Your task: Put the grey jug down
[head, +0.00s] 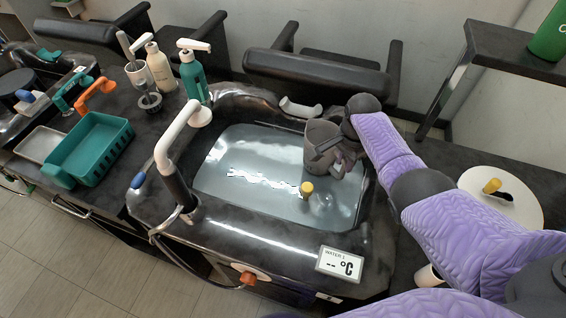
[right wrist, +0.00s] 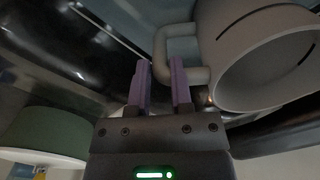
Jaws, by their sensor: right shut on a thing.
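The grey jug (head: 319,134) is over the back right part of the water basin (head: 225,165) in the head view. My right gripper (head: 343,158) is beside it, partly hidden behind the jug and my own wrist. In the right wrist view, the purple fingers of the right gripper (right wrist: 164,88) are shut on the handle of the jug (right wrist: 255,38), whose round opening shows at the right. I cannot tell whether the jug touches the water. My left gripper is not in view.
A yellow-topped object (head: 307,188) is in the basin near the jug. A white tap (head: 172,140) reaches over the basin's left side. Pump bottles (head: 193,77) and a green basket (head: 98,150) occupy the left counter.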

